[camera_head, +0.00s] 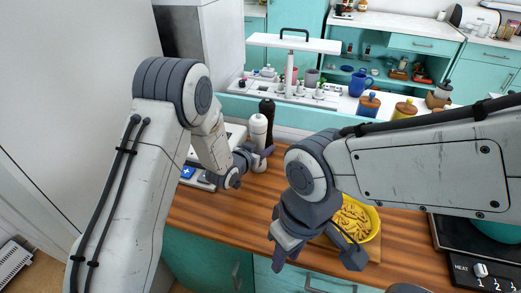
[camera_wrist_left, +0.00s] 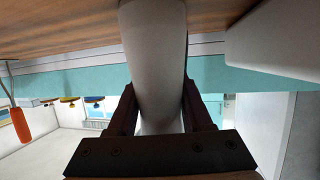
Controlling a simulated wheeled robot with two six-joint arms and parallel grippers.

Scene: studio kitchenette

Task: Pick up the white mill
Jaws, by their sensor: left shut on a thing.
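The white mill (camera_head: 257,130) stands upright on the wooden counter in the head view, just in front of a black mill (camera_head: 267,107). My left gripper (camera_head: 257,155) is shut on the lower part of the white mill. In the left wrist view the white mill (camera_wrist_left: 155,55) fills the space between the two dark fingers, which press on both sides of it. Whether its base is off the counter I cannot tell. My right gripper (camera_head: 318,256) is open and empty, over the counter's front edge.
A yellow bowl of pasta (camera_head: 372,222) sits on the counter behind my right gripper. A blue item (camera_head: 187,172) lies left of my left gripper. Lidded jars (camera_head: 369,104) and a blue jug (camera_head: 358,83) stand farther back. Bare wood (camera_head: 215,208) lies front left.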

